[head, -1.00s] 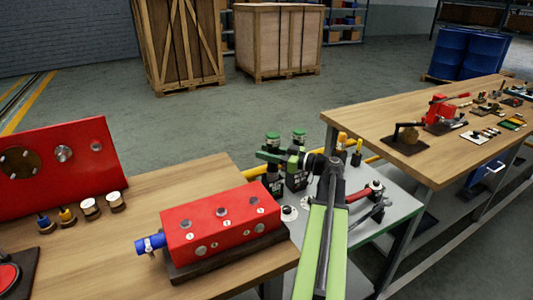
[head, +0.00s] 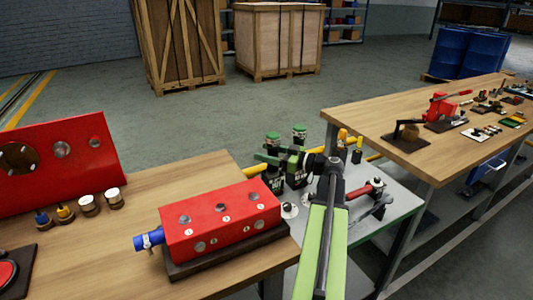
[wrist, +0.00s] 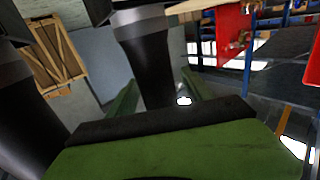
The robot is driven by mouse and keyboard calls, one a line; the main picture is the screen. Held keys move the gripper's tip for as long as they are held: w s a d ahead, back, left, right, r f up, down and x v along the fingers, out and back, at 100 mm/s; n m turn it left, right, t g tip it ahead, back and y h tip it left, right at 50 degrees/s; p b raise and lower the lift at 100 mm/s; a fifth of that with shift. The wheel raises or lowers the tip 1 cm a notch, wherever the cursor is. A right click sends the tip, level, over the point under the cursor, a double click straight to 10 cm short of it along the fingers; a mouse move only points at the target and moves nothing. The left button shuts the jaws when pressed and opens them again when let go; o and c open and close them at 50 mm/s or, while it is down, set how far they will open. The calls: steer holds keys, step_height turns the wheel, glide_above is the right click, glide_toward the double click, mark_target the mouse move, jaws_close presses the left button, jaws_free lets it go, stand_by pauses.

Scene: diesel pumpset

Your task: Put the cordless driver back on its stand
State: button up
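Two green-and-black cordless drivers stand upright side by side on the grey side table, a left one (head: 273,183) and a right one (head: 299,132). I cannot tell which is the task's driver, and no stand can be made out. My gripper (head: 266,158) reaches left across their dark handles at the end of my green arm. In the wrist view its green fingers (wrist: 162,92) are spread. A black driver handle (wrist: 146,60) stands between them, with a visible gap on the right. Another dark handle (wrist: 20,115) is close at the left edge. The handle's lower end is hidden by my gripper's palm.
A red box (head: 220,218) with a blue fitting sits on the near wooden bench, close left of the drivers. A red-handled tool (head: 366,189) lies on the side table right of my arm. A second bench (head: 380,120) stands at right.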

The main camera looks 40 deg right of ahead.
steer(key=v, duration=1.7)
steer(key=shift+s, duration=0.2)
